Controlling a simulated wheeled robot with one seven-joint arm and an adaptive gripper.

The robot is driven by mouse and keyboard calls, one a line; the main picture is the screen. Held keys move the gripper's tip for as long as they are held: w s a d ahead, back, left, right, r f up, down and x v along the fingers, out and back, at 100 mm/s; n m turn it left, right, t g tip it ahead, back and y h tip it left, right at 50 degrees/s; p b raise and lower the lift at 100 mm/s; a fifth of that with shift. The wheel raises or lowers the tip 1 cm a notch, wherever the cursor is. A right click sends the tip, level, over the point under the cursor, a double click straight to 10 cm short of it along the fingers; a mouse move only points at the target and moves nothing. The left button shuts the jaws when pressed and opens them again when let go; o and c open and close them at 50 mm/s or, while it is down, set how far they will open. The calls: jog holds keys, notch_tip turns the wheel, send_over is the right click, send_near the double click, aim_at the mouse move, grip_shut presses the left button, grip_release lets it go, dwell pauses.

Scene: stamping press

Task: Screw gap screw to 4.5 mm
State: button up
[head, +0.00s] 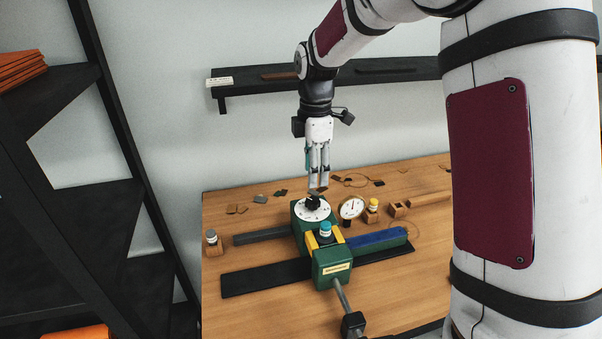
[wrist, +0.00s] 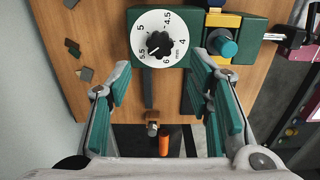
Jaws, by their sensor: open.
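The gap screw is a black fluted knob (head: 313,202) in the middle of a white dial (head: 300,214) on the green press. In the wrist view the knob (wrist: 159,46) and the dial (wrist: 140,28) show near the top, with marks 4, 4.5, 5, 5.5 and 6. A light line on the knob seems to point to the lower left, near 5.5. My gripper (head: 318,187) points down just above the knob. In the wrist view my gripper (wrist: 160,72) has its teal-padded fingers apart, with nothing between them; the knob lies beyond the tips.
The green press (head: 332,266) has a teal-capped post (head: 325,229) between yellow blocks and a blue bar (head: 376,241) to the right. A round gauge (head: 351,207) stands right of the dial. Small dark and brown pieces lie behind. A wall shelf (head: 390,72) is at the back.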

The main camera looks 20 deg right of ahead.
aim_at(313, 200)
notch_tip(313, 200, down, 9)
jog(key=b, duration=0.3)
jog(key=shift+b, duration=0.4)
jog(key=c, duration=1)
jog(key=shift+o, duration=0.2)
jog(key=m, duration=0.3)
jog(key=shift+r, duration=0.15)
jog(key=m, duration=0.4)
jog(key=shift+w, duration=0.1)
jog(key=m, duration=0.9)
jog(key=shift+r+m, duration=0.1)
jog(key=shift+m, duration=0.2)
jog(key=m, duration=0.4)
jog(key=shift+w+m, duration=0.1)
jog(key=shift+m, duration=3.6)
jog(key=o, duration=1.2)
jog(key=shift+o, duration=0.2)
